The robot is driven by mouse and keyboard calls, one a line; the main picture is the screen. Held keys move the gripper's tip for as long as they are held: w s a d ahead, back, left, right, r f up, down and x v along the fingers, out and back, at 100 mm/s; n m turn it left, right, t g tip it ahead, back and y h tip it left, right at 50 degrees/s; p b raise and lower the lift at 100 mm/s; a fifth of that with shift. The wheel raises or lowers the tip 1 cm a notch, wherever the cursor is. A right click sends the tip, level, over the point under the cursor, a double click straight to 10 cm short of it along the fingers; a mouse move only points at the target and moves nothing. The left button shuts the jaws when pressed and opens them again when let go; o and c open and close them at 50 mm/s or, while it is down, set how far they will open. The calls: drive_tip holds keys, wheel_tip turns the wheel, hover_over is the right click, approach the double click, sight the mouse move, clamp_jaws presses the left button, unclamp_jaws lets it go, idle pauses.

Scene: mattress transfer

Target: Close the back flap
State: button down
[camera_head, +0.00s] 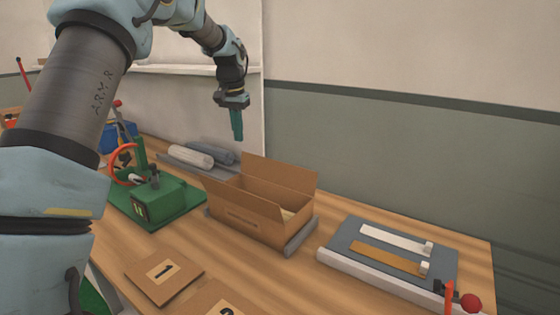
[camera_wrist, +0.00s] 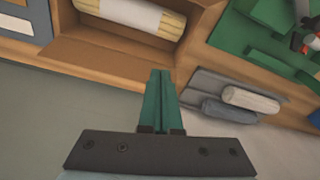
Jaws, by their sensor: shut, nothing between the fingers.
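The open cardboard box (camera_head: 250,222) stands on the wooden table. Its back flap (camera_head: 280,173) stands up along the wall side, leaning outward. In the wrist view the back flap (camera_wrist: 95,55) is the brown panel nearest my gripper. Inside the box lies a white-wrapped roll (camera_wrist: 135,12) with yellowish ends; in the head view the box walls mostly hide it. My gripper (camera_head: 238,139) points down with its teal fingers together and empty. It is above and behind the box's back left area. In the wrist view the fingertips (camera_wrist: 161,72) appear close to the flap's edge; contact cannot be told.
Grey and white rolls (camera_head: 192,154) lie on a grey tray left of the box. A green fixture (camera_head: 155,195) stands at the left. A grey board with two strips (camera_head: 385,262) lies to the right. Numbered brown plates (camera_head: 164,275) lie in front. The wall is close behind.

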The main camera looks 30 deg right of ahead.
drive_tip(key=s+d+m+b, duration=0.1)
drive_tip(key=s+d+m, duration=0.15)
drive_tip(key=d, duration=1.25)
drive_tip(key=p, duration=0.4)
hover_over(275, 172)
drive_tip(key=d, duration=0.2)
wheel_tip(275, 172, down, 9)
drive_tip(key=shift+h, duration=0.3)
drive_tip(key=shift+w+f+m+b, duration=0.1)
drive_tip(key=shift+m+b, duration=0.15)
drive_tip(key=shift+b, duration=0.2)
drive_tip(key=shift+a+h+b, duration=0.2)
drive_tip(key=shift+h+b, duration=0.2)
drive_tip(key=shift+b, duration=0.2)
